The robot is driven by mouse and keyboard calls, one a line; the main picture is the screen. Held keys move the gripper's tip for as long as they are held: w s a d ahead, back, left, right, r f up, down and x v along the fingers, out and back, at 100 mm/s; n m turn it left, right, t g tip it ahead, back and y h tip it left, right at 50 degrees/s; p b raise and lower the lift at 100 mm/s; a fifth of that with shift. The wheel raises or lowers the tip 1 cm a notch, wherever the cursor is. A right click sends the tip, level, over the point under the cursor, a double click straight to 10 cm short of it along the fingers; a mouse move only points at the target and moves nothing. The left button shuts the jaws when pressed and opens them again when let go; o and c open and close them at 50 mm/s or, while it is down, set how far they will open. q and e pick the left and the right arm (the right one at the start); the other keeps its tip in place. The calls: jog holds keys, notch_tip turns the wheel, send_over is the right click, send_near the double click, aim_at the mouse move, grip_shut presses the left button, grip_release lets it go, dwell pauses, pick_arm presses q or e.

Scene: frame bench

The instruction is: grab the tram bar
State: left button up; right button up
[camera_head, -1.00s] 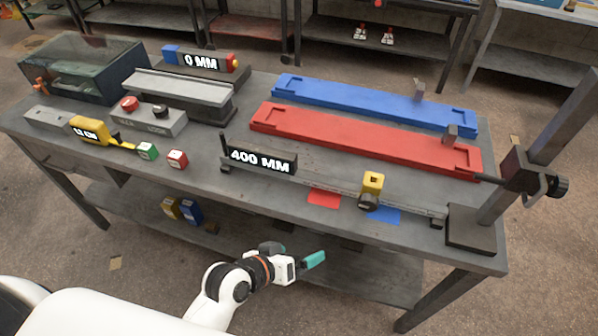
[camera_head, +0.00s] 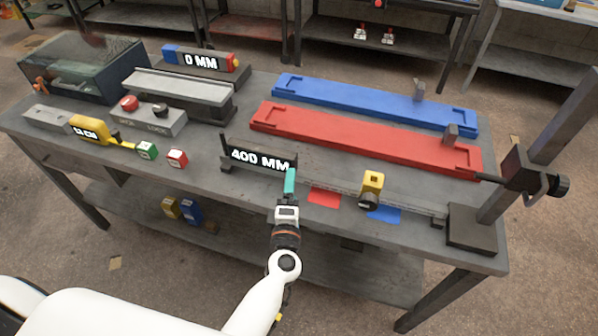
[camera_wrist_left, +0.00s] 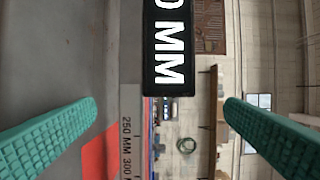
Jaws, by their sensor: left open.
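I take the tram bar (camera_head: 330,188) to be the long thin grey rail with a scale near the bench's front edge. It carries a black "400 MM" display (camera_head: 258,156) at its left and a yellow slider (camera_head: 372,187) with a dark knob further right. My left gripper (camera_head: 290,174), with teal fingers, is at the bar between the display and the slider. In the left wrist view the gripper (camera_wrist_left: 160,106) is open. Its fingers stand wide apart, with the display (camera_wrist_left: 168,45) and the bar's scale (camera_wrist_left: 130,135) between them. Contact cannot be told. My right gripper is not in view.
Long red (camera_head: 350,137) and blue (camera_head: 370,102) rails lie behind the bar. A dark post (camera_head: 497,200) with a clamp stands at the right end. A control box (camera_head: 150,118), yellow tape gauge (camera_head: 90,128) and small blocks are at the left. Red and blue patches mark the bench.

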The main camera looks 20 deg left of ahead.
aim_at(294, 166)
pick_arm(q)
jog(key=x, duration=0.3)
jog(key=shift+w+f, duration=0.1)
jog(key=shift+w, duration=0.1)
jog(key=b+x, duration=0.1)
jog(key=x, duration=0.4)
jog(key=shift+w+f+b, duration=0.15)
jog(key=shift+f+b, duration=0.05)
jog(key=shift+b, duration=0.2)
jog(key=shift+r, duration=0.1)
jog(key=shift+c, duration=0.8)
jog(key=c, duration=1.2)
jog(key=shift+r, duration=0.15)
jog(key=shift+c, duration=0.6)
